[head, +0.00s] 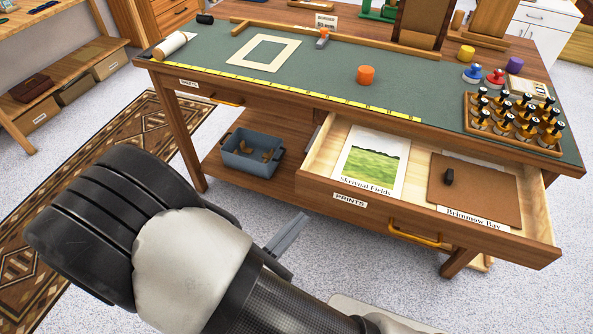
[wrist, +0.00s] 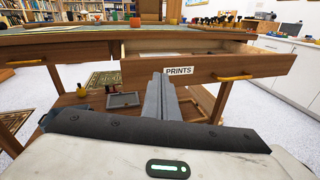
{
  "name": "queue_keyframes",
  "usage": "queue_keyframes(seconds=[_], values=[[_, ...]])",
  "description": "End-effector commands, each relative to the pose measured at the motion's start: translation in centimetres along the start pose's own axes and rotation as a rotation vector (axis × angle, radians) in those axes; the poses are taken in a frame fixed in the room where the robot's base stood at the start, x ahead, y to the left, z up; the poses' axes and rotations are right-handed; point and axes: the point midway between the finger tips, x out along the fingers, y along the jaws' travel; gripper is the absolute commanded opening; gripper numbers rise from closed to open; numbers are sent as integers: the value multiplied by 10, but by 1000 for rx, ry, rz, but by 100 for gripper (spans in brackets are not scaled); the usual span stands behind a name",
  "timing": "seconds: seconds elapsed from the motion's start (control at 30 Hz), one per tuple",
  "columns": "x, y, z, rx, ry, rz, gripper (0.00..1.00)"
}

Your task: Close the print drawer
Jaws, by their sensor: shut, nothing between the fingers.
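The print drawer (head: 333,197), labelled PRINTS, is pulled out from the right part of the wooden workbench.
The green bench top (head: 330,70) carries a mat frame, an orange pot (head: 366,75) and a tray of several bottles (head: 514,122). A grey-blue bin (head: 250,152) sits on the lower shelf.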

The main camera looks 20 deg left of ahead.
Motion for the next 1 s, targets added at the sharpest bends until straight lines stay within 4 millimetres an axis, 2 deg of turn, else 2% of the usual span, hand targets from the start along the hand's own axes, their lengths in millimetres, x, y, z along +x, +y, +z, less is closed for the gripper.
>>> queue_keyframes(seconds=[0.03,0.1,0.2,0.33,0.47,0.8,1.0], values=[[-14,6,-17,-48,-17,85,0],[-28,15,-32,-88,-34,175,0],[-39,21,-44,-118,-47,246,0],[-37,24,-48,-126,-51,270,0],[-19,28,-47,-125,-52,265,0],[51,47,-45,-125,-50,263,0],[80,55,-44,-125,-50,264,0]])
